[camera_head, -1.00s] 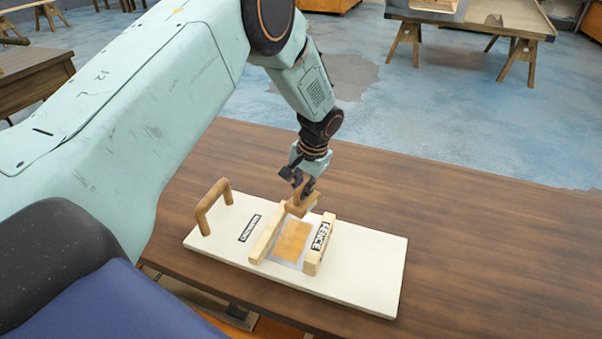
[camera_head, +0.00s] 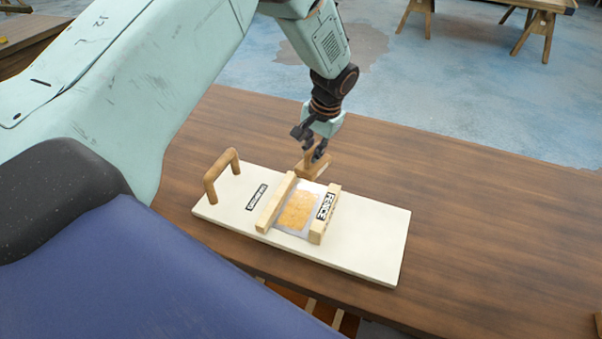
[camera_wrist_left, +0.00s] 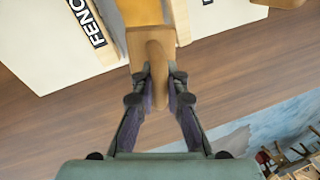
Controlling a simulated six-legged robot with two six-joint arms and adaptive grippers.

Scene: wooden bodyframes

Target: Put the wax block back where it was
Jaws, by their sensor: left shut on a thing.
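My left gripper (camera_head: 314,150) points down at the far edge of the white board. It is shut on the upright handle of a brown wooden-looking block (camera_head: 312,169), which also shows in the left wrist view (camera_wrist_left: 135,45). The block is at the far end of the lane between a plain rail (camera_head: 275,205) and the rail marked FENCE (camera_head: 325,215). A golden slab (camera_head: 299,211) lies on a pale sheet between the rails. I cannot tell whether the slab or the held block is the wax block. My right gripper is not in view.
The white board (camera_head: 370,245) lies on a dark wooden table (camera_head: 450,215) and has a wooden arch handle (camera_head: 220,178) at its left end. A small label (camera_head: 257,197) on the board is unreadable. The table right of the board is largely clear.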

